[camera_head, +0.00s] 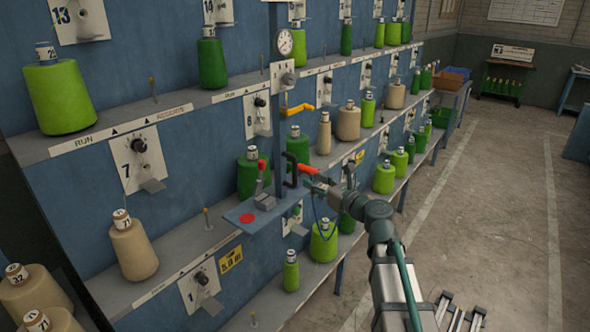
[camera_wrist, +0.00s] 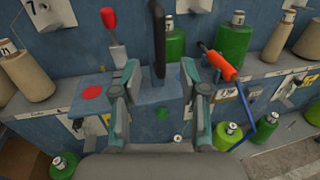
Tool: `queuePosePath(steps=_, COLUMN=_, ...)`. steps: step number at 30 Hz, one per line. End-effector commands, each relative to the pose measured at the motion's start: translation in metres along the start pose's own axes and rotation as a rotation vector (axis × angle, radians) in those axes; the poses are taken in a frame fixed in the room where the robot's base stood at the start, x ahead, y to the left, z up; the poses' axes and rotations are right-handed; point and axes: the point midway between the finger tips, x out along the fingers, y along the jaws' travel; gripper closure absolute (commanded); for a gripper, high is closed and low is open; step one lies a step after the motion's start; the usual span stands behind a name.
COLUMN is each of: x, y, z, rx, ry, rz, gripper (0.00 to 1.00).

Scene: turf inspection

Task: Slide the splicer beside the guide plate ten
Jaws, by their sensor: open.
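The splicer appears to be the blue carriage (camera_head: 240,217) with a red-knobbed lever, a red disc and a black upright handle (camera_head: 291,170). In the wrist view the black handle (camera_wrist: 157,40) lies between my open fingers, with gaps on both sides. My gripper (camera_head: 322,186) is just right of the handle; it also shows in the wrist view (camera_wrist: 159,75). Guide plates 7 (camera_head: 140,158) and 8 (camera_head: 258,115) are readable. Plates farther right (camera_head: 366,76) are too small to read, so I cannot confirm plate ten.
An orange tool (camera_wrist: 222,65) on a blue hose hangs right of my gripper. A yellow hook (camera_head: 297,109) sticks out near plate 8. Green and beige yarn cones (camera_head: 348,122) line the shelves. The concrete floor (camera_head: 500,220) on the right is clear.

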Motion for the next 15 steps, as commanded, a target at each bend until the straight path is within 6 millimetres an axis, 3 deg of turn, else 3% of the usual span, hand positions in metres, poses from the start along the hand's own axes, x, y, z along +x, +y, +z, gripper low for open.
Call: queuePosePath(steps=15, x=0.083, y=-0.001, z=0.001, rx=-0.003, ry=0.002, rz=0.002, gripper=0.57)
